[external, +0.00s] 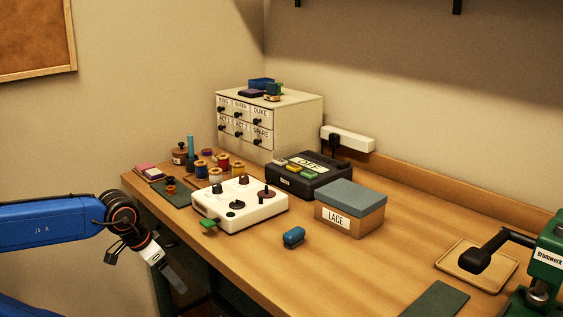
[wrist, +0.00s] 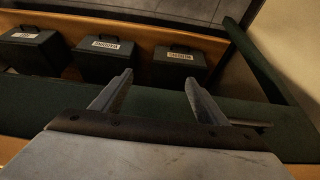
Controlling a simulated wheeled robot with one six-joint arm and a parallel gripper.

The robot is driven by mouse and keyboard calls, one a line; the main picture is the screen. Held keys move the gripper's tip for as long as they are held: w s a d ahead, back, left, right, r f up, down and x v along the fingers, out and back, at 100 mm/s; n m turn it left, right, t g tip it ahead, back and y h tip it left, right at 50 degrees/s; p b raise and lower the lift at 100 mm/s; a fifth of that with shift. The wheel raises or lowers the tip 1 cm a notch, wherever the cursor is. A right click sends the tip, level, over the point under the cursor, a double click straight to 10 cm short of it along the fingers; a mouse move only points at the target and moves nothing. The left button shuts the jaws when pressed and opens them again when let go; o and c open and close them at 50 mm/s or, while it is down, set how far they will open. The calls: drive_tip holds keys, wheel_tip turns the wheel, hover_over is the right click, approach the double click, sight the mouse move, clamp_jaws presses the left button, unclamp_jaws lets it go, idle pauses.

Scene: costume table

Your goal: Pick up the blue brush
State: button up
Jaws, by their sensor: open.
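A small blue block-like object with a rounded top, which looks like the blue brush (external: 293,238), lies on the table (external: 350,262) near its front edge in the external view. It sits left of and in front of the LACE box, with bare wood around it. My gripper (external: 174,278) hangs off the table's left front side, pointing down, well left of the brush and apart from it. In the wrist view my gripper (wrist: 158,78) shows two fingers spread apart with nothing between them. The brush is not in the wrist view.
A white control box (external: 240,222) with a green tab stands left of the brush. The LACE box (external: 350,210) stands to its right. A black OFF box (external: 309,175) and a drawer cabinet (external: 268,125) stand behind. Dark labelled cases (wrist: 105,62) show in the wrist view.

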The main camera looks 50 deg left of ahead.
wheel_tip(320, 180, up, 38)
drive_tip(key=m+g, duration=0.5)
drive_tip(key=m, duration=1.2)
hover_over(294, 227)
drive_tip(key=f, duration=1.6)
drive_tip(key=shift+s+f, duration=0.25)
drive_tip(key=shift+w+f, duration=0.15)
drive_tip(key=shift+f, duration=2.9)
drive_tip(key=shift+c, duration=0.3)
